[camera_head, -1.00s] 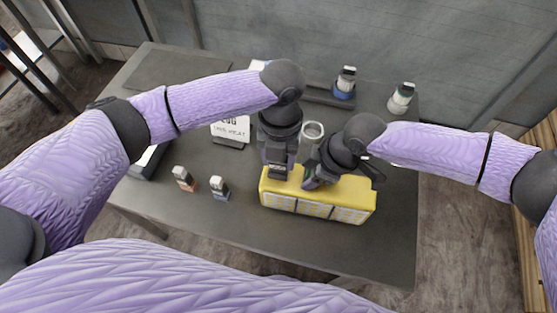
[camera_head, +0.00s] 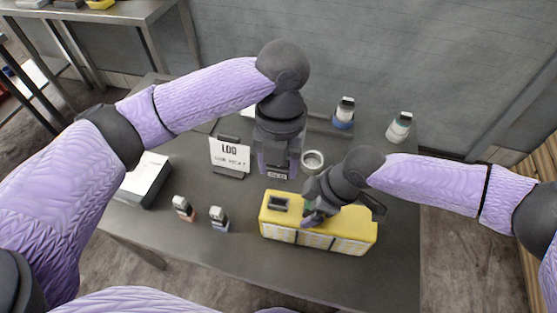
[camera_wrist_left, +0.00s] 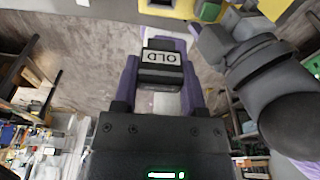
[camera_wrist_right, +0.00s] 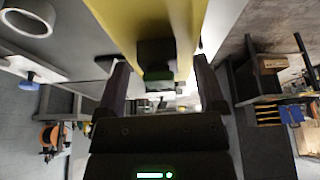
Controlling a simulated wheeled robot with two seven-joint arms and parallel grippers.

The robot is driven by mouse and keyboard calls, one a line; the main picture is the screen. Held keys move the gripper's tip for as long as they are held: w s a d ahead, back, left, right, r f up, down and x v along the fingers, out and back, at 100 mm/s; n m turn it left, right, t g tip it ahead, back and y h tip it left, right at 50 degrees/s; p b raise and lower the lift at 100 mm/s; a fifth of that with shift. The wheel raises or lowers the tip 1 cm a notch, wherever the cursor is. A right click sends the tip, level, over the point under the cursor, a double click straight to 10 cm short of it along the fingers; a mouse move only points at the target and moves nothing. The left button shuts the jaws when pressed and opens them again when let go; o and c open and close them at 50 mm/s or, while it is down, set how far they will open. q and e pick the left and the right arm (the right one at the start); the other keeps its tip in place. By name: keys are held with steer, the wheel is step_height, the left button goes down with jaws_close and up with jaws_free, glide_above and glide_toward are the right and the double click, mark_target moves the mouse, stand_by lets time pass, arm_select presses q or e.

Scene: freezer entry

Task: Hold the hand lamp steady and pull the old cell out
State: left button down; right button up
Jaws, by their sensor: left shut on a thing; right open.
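The yellow hand lamp (camera_head: 345,229) lies on the grey table, with an open dark slot (camera_head: 279,204) in its top at the left end. My left gripper (camera_head: 277,170) is shut on the old cell (camera_wrist_left: 162,57), a dark block with a white "OLD" label, and holds it clear of the lamp, beyond its left end. My right gripper (camera_head: 312,216) is open at the lamp's top. In the right wrist view its fingers (camera_wrist_right: 158,75) stand either side of a dark part with green on it; whether they touch it I cannot tell.
A white ring-shaped cup (camera_head: 312,160) stands behind the lamp. A white sign (camera_head: 230,154) and a white-topped box (camera_head: 147,176) are at left. The table's front right is clear.

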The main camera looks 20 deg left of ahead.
steer(key=shift+o, duration=0.4)
arm_select(q)
steer(key=shift+r+p, duration=3.2)
steer(key=shift+r, duration=0.25)
arm_select(e)
steer(key=shift+v, duration=3.5)
steer(key=shift+d, duration=0.1)
steer(key=v, duration=1.2)
